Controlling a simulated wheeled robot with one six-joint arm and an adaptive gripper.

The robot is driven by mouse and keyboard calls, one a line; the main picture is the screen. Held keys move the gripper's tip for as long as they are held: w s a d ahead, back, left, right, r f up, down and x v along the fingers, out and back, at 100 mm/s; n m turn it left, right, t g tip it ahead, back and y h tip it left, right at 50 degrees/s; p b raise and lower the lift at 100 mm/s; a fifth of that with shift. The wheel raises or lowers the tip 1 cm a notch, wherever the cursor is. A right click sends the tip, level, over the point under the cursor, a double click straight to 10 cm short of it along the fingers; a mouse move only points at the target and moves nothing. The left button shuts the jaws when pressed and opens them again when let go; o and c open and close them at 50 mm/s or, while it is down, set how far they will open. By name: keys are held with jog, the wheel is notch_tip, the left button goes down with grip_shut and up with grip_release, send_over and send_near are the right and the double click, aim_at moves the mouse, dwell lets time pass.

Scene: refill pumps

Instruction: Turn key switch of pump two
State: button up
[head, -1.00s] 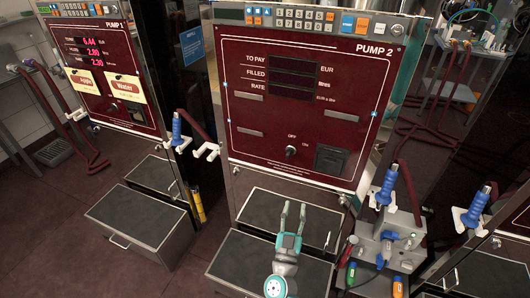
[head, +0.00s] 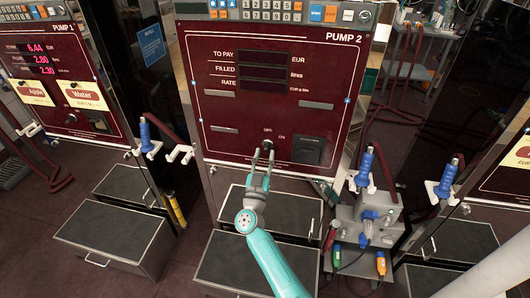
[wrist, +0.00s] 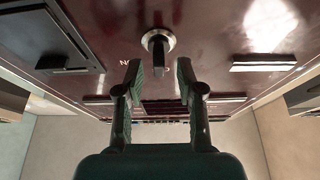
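The pump two key switch (head: 267,143) sits low on the dark red PUMP 2 panel (head: 230,120), left of a black square box. In the wrist view the key switch (wrist: 158,42) is a light round collar with a dark upright key in its middle. My gripper (head: 262,154) is in front of the switch in the head view and partly covers it. In the wrist view my gripper (wrist: 160,75) is open and empty. Its two fingertips are either side of the switch's line, with the switch just beyond them. I see no contact.
The black box (head: 308,151) is right of the switch; it also shows in the wrist view (wrist: 50,40). Grey drawers (head: 270,212) are below the panel. A blue-handled nozzle (head: 147,138) hangs to the left, and another (head: 366,165) to the right.

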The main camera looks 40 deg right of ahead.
jog(key=shift+x, duration=1)
grip_shut()
jog(key=shift+m+g+h, duration=0.3)
jog(key=shift+m, duration=0.2)
jog(key=m+g, duration=0.1)
jog(key=m, duration=0.3)
jog(key=m+g+h, duration=0.1)
jog(key=m+g, duration=0.1)
jog(key=m, duration=0.2)
jog(key=shift+g, duration=0.3)
jog(key=m+g, duration=0.1)
jog(key=m, duration=0.2)
jog(key=m+g, duration=0.2)
jog(key=m, duration=0.2)
jog(key=shift+m, duration=0.3)
